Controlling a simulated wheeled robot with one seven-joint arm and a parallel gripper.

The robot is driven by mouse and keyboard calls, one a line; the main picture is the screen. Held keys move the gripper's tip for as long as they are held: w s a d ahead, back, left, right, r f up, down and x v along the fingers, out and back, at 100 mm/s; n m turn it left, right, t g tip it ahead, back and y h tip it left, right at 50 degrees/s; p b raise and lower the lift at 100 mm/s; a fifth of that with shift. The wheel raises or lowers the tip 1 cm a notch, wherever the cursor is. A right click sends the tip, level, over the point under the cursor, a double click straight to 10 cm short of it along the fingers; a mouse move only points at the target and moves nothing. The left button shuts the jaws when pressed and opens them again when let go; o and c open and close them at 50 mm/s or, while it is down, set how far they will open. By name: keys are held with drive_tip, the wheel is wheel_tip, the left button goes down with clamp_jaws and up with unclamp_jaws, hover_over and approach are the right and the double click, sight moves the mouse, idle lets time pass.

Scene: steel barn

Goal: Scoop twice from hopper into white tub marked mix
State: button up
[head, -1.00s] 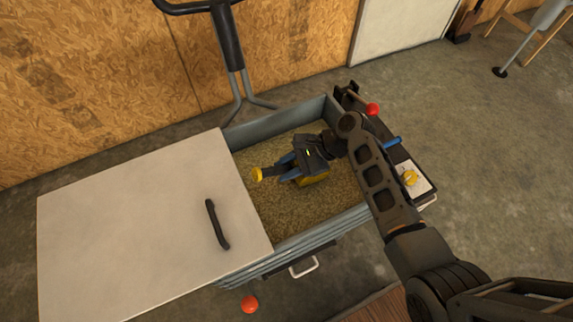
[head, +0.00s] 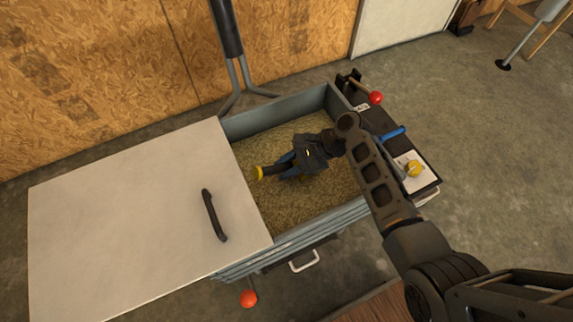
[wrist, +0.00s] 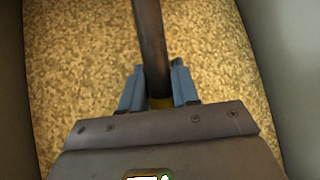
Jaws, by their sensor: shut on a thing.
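The hopper (head: 345,218) is a grey-blue bin, its right part open and full of tan grain (head: 305,207). My gripper (head: 285,168) is down inside the opening, its blue fingers shut on the scoop. The scoop's yellow handle end (head: 257,173) sticks out to the left of the fingers. In the wrist view, the scoop's dark handle (wrist: 150,45) runs between the fingers, with a bit of yellow at their base. The scoop's bowl is hidden below my gripper, apparently in the grain. The white tub marked mix is in neither view.
A pale lid (head: 120,215) with a black handle (head: 214,215) covers the hopper's left part. A side shelf (head: 415,190) at the right carries a blue item and a yellow knob. Red ball knobs (head: 376,97) stand out at the right and front. A wooden wall is behind.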

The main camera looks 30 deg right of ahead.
drive_tip(key=shift+f, duration=0.4)
idle(1.3)
wheel_tip(320, 180, up, 25)
drive_tip(key=p, duration=1.5)
idle(2.0)
idle(0.4)
